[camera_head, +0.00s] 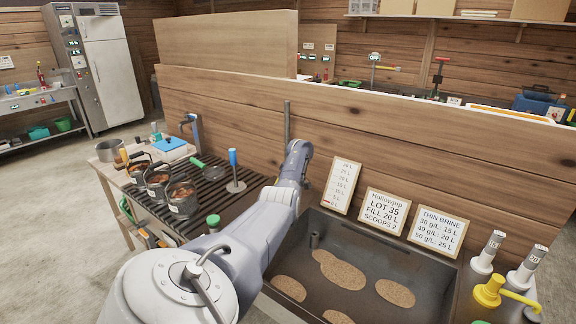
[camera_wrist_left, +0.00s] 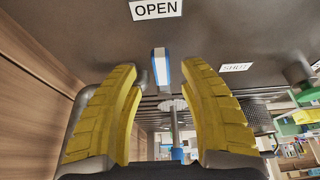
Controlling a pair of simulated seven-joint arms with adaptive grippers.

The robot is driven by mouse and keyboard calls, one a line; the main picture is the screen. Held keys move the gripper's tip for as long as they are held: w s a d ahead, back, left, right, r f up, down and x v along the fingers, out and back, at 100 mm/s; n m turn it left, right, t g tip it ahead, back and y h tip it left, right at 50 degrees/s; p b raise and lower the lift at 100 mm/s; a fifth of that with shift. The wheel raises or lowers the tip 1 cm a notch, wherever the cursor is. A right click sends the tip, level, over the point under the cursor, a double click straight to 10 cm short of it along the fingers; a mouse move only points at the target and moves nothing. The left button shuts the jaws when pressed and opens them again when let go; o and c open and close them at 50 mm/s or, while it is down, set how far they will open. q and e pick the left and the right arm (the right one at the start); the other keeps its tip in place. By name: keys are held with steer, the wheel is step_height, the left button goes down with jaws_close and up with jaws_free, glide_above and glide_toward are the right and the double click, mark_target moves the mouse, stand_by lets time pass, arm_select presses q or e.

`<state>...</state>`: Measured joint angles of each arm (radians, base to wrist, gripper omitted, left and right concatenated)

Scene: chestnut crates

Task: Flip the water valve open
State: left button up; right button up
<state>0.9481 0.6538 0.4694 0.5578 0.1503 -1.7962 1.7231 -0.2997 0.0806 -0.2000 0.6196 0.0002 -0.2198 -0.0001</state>
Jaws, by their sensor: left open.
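In the left wrist view a lever with a white face and blue sides (camera_wrist_left: 161,62) stands against a dark surface. An OPEN label (camera_wrist_left: 156,9) is close to it and a SHUT label (camera_wrist_left: 236,67) lies to its right. My left gripper (camera_wrist_left: 160,84) has two yellow fingers spread apart, with the lever showing in the gap between their tips. I see no clear contact between fingers and lever. In the head view my arm reaches over the bench, its gripper cannot be made out, and the labelled lever seems hidden. My right gripper is in neither view.
In the head view a slatted grill (camera_head: 206,196) holds dark pots (camera_head: 182,196) and a blue-handled tool on a round base (camera_head: 235,172). A black basin (camera_head: 400,262) with brown patches lies right of my arm. A wooden partition (camera_head: 400,140) stands behind, with sign cards leaning near it.

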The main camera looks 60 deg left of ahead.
arm_select(q)
steer(key=v, duration=0.9)
steer(key=shift+r, duration=0.2)
steer(key=shift+d, duration=0.1)
